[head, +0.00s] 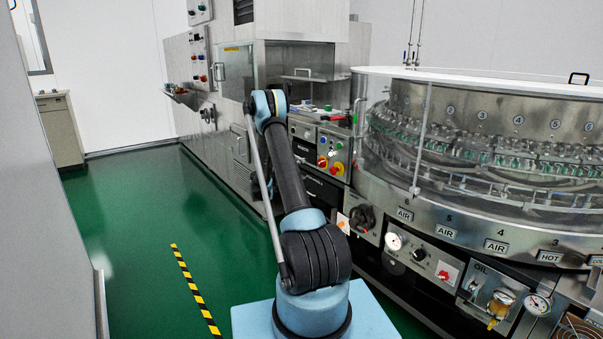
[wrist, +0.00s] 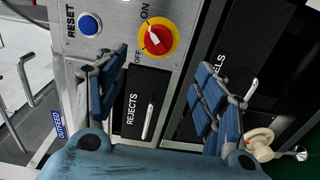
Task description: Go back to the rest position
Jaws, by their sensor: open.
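My gripper (wrist: 160,100) shows in the wrist view with its two blue fingers spread wide apart and nothing between them. Behind the gap is a control panel with a red rotary switch (wrist: 157,38) on a yellow plate marked ON and OFF, and a blue RESET button (wrist: 89,24) to its left. A black REJECTS drawer (wrist: 135,103) with a pale handle lies below the switch. In the head view my arm reaches forward from the blue base toward this panel (head: 332,152). The gripper itself is hidden there behind the arm.
The round washer (head: 480,170) with rows of bottles fills the right side, with gauges and knobs along its front. A metal cabinet (head: 235,110) stands behind. Green floor (head: 140,220) with a yellow-black stripe (head: 195,290) is clear on the left. A grey wall borders the far left.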

